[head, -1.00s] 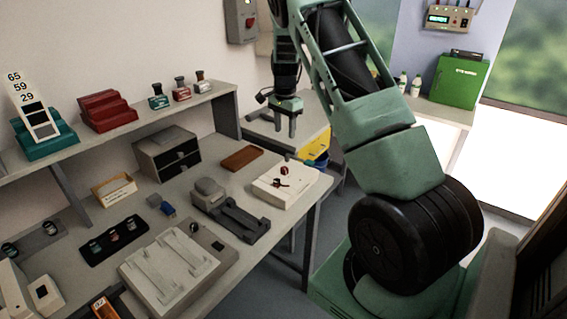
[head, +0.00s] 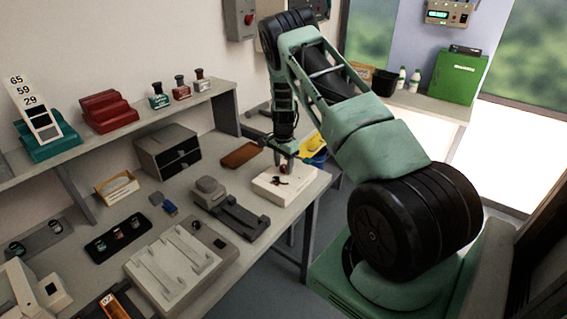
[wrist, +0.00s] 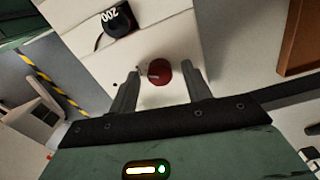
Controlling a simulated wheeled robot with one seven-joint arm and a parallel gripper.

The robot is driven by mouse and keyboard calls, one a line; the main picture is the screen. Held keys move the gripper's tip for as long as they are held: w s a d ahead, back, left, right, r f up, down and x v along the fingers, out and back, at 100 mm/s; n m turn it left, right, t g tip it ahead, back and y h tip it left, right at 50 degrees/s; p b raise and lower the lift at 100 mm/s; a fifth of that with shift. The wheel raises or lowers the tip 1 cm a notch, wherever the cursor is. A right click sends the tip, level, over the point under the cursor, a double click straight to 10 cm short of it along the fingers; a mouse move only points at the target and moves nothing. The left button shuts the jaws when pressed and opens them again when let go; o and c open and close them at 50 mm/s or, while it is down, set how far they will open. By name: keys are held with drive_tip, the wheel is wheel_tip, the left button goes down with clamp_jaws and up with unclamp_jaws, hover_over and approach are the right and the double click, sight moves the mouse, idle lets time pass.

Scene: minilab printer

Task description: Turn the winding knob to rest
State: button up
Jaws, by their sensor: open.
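The white box (head: 303,187) stands at the right end of the workbench, and it fills the middle of the wrist view (wrist: 165,25). A round dark red knob (wrist: 159,72) sits on it with a small pale pointer or mark at its left. My gripper (wrist: 162,72) is open, with one finger on each side of the knob and gaps visible. In the head view my gripper (head: 284,165) is down over the box and partly hides the knob. A black film canister marked 200 (wrist: 118,22) lies on the box beyond the knob.
A brown tray (head: 240,155) lies just left of the box, and a dark grey device (head: 232,212) stands in front of it. A drawer unit (head: 168,150) is further left. The floor with yellow-black tape (wrist: 50,85) shows beyond the bench edge.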

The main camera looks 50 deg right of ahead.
drive_tip(key=c, duration=1)
